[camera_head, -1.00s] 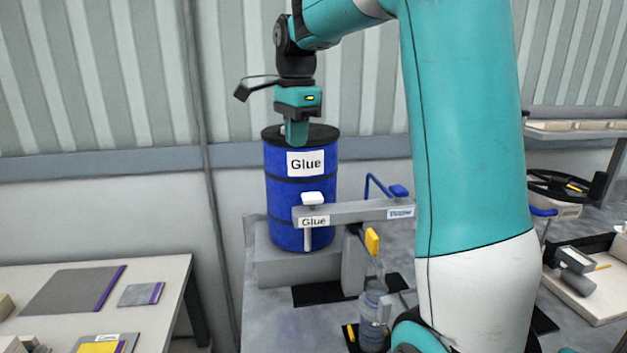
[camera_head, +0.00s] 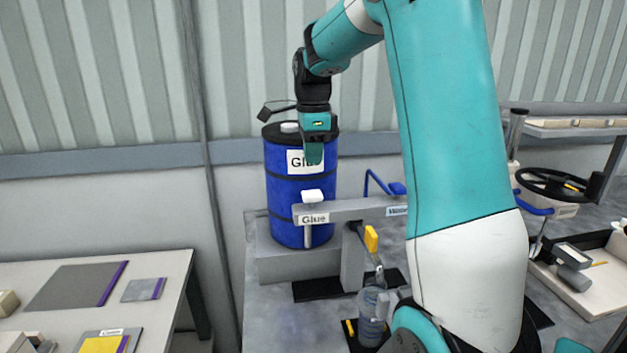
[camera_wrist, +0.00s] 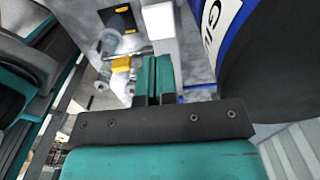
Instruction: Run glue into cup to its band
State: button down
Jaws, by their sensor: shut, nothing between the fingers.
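A blue drum labelled Glue (camera_head: 285,197) stands on a grey block at the back. In front of it, a grey beam carries a Glue label and a white-topped handle (camera_head: 312,196). A yellow tap lever (camera_head: 371,238) is to the right, below the beam; it also shows in the wrist view (camera_wrist: 121,62). A clear cup (camera_head: 370,318) stands below the tap, partly hidden by my arm; its band and fill level cannot be made out. My gripper (camera_head: 314,160) is shut and empty, pointing down above the white-topped handle, with the drum behind it.
A second label and a blue handle (camera_head: 397,188) are on the beam's right part. A table with flat plates (camera_head: 75,288) is at the left. A black handwheel (camera_head: 553,183) and a tray (camera_head: 590,300) are at the right.

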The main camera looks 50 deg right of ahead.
aim_at(314, 194)
notch_tip(314, 194, down, 7)
jog(key=shift+p, duration=1)
jog(key=shift+f, duration=0.1)
jog(key=shift+f+b, duration=0.7)
jog(key=shift+f, duration=0.25)
jog(key=shift+s+a+f, duration=0.1)
jog(key=shift+s+f, duration=0.05)
dwell(4.1)
